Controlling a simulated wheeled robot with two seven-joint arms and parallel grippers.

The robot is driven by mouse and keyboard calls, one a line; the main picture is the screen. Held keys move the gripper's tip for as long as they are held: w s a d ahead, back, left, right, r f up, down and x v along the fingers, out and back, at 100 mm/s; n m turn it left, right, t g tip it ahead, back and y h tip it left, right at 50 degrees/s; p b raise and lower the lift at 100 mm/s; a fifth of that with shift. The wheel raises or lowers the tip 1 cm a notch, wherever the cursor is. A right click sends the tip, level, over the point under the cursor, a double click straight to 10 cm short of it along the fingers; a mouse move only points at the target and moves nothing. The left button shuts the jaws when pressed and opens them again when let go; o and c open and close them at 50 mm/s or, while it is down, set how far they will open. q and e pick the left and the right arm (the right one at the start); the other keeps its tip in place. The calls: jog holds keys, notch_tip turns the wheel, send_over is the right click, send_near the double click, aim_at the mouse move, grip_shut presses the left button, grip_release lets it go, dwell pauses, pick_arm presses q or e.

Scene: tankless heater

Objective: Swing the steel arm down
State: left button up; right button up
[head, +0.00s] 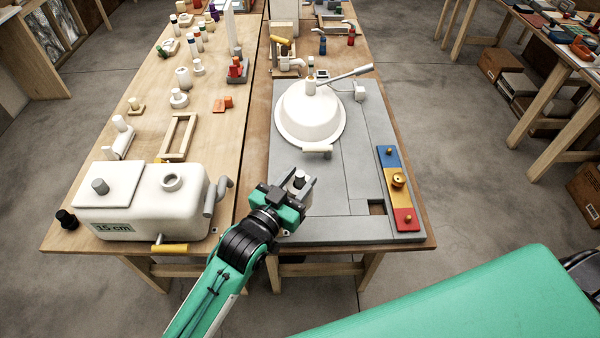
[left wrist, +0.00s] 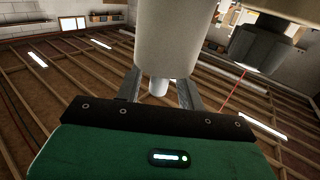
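The steel arm (head: 348,75) is a thin grey rod at the upper right of the white dome (head: 310,112), on the grey board. It slants up to the right to a dark tip. My left gripper (head: 300,184) is at the board's front left edge, well nearer than the dome and apart from the steel arm. Its fingers stand apart around a pale cylinder with a narrower end, which also shows in the left wrist view (left wrist: 163,45). The cylinder hides the fingertips there, and contact is unclear. My right gripper is not in view.
A white tank (head: 150,205) with a yellow-handled valve stands left of my left gripper. A blue, yellow and red strip (head: 398,190) with brass knobs lies at the board's right. A white handle (head: 317,149) sits at the dome's front. The board's middle is mostly clear.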

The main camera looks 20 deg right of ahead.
pick_arm(q)
jog(key=shift+w+d, duration=0.3)
jog(key=shift+d, duration=0.05)
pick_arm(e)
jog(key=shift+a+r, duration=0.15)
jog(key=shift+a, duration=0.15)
pick_arm(q)
grip_shut()
